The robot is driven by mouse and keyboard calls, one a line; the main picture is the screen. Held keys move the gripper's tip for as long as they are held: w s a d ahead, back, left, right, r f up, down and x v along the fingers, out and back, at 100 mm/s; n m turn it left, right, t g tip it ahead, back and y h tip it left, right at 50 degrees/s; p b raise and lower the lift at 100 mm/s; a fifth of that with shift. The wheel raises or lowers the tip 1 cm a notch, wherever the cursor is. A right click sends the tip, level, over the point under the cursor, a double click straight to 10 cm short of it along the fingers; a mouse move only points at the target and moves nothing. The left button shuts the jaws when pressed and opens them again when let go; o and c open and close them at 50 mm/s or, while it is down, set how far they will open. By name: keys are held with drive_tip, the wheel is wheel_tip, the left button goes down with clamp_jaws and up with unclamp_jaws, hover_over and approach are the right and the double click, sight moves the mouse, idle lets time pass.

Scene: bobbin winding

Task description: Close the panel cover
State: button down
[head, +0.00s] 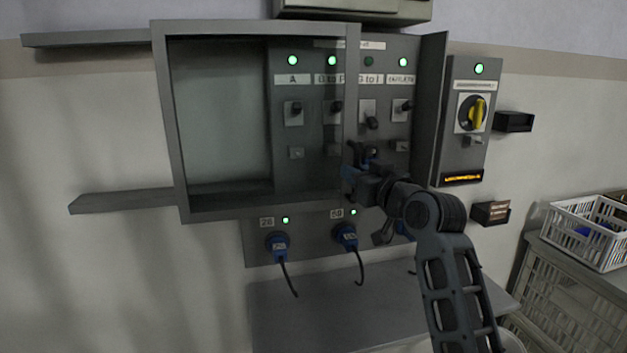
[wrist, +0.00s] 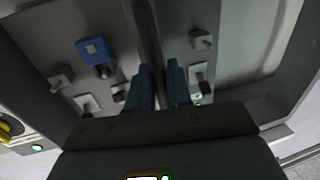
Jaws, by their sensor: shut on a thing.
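The panel cover (head: 172,125) is a grey-framed, see-through sliding window. It stands partly left of the switch panel (head: 402,140) and covers the panel's left part, while the right part is uncovered. My gripper (head: 349,172) is at the lower part of the cover's right frame bar. In the wrist view, the blue fingers of my gripper (wrist: 162,86) are on either side of the dark frame bar (wrist: 146,30) and shut on it. The fingers hide part of the bar and the switches behind them.
Rails (head: 120,201) stick out left of the panel. A side wall (head: 432,105) bounds its right. Switches and green lamps sit on the panel; blue plugs (head: 278,244) with cables hang below. A yellow rotary switch (head: 478,113) and a white basket (head: 590,232) are at right.

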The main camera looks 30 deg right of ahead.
drive_tip(key=s+d+b, duration=0.2)
drive_tip(key=s+d, duration=0.1)
drive_tip(key=d, duration=0.7)
drive_tip(key=s+d+b, duration=0.3)
drive_tip(key=d, duration=0.6)
drive_tip(key=shift+s+d, duration=0.25)
drive_tip(key=shift+d, duration=0.15)
drive_tip(key=c, duration=1.2)
unclamp_jaws()
drive_tip(key=shift+d, duration=0.1)
drive_tip(key=shift+c, duration=0.2)
drive_tip(key=s+a+b, duration=0.1)
drive_tip(key=s, duration=0.6)
drive_tip(key=shift+s, duration=0.35)
